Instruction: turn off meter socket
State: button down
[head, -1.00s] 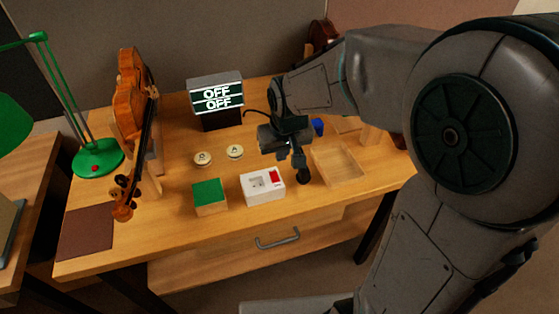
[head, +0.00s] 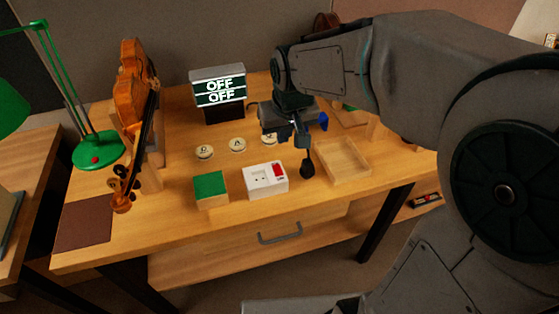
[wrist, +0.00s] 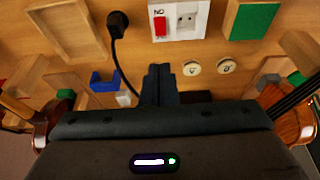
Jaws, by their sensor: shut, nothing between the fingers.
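The meter socket is a white box (head: 265,179) with a two-hole outlet and a red switch (head: 278,170), near the front of the bench. In the wrist view the white socket box (wrist: 186,33) is at the top, with the red switch (wrist: 162,25) beside the outlet. The display (head: 219,91) at the back reads OFF on both lines. My gripper (head: 302,140) is shut and empty, above the bench, behind and to the right of the socket, apart from it. Its closed fingers also show in the wrist view (wrist: 159,72).
A black plug (head: 307,168) with a cable stands right of the socket, beside a wooden tray (head: 344,162). A green-topped block (head: 210,190) is left of it. Round labelled discs (head: 237,145) lie behind. A violin (head: 134,90) and green lamp (head: 97,150) stand left.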

aim_at(278, 166)
jog(key=shift+w+a, duration=0.1)
jog(key=shift+w, duration=0.05)
jog(key=x, duration=1.3)
jog(key=shift+f+p, duration=0.3)
jog(key=shift+f, duration=0.2)
jog(key=shift+d, duration=0.25)
